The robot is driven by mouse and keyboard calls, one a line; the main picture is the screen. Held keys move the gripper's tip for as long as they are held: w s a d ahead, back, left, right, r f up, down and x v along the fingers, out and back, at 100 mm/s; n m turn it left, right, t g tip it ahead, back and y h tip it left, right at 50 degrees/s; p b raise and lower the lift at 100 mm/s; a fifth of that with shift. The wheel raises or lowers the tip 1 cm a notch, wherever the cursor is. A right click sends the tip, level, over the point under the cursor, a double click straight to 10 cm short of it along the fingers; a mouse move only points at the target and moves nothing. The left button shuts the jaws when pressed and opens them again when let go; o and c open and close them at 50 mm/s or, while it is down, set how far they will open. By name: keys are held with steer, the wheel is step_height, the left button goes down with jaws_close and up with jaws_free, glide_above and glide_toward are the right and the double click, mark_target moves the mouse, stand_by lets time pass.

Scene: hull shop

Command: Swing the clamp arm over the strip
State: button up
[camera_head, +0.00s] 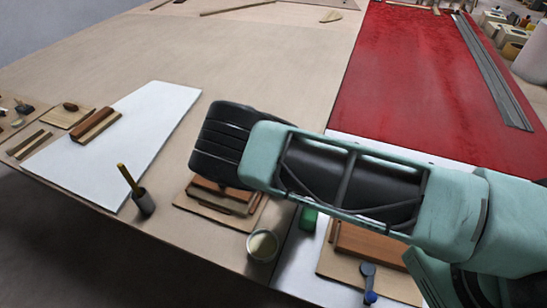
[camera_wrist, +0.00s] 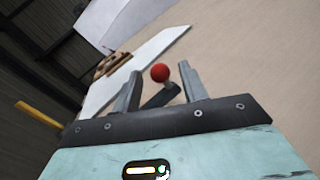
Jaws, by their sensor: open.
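My gripper (camera_wrist: 160,78) is open in the wrist view, with a finger on each side of a red ball knob (camera_wrist: 160,72). The knob shows between the fingertips, with a dark bar (camera_wrist: 159,96), apparently the clamp arm, below it. I cannot tell whether the fingers touch them. In the head view my wrist covers this clamp. A wooden board (camera_head: 185,202) with a reddish-brown strip (camera_head: 228,192) shows partly under my wrist. Another clamp arm (camera_head: 368,274) with a blue knob (camera_head: 370,296) stands at the lower right, on a board (camera_head: 340,268) with a brown block (camera_head: 372,243).
A cup (camera_head: 262,245) and a dark pot (camera_head: 143,202) with a yellow handle stand near the front edge. A white sheet (camera_head: 160,110) carrying wooden blocks (camera_head: 97,125) lies left. A green object (camera_head: 308,219) is partly hidden by my arm. The table middle is clear.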

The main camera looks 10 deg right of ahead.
steer(key=b+v, duration=0.1)
steer(key=v, duration=1.3)
steer(key=shift+s+b, duration=0.35)
steer(key=shift+d, duration=0.15)
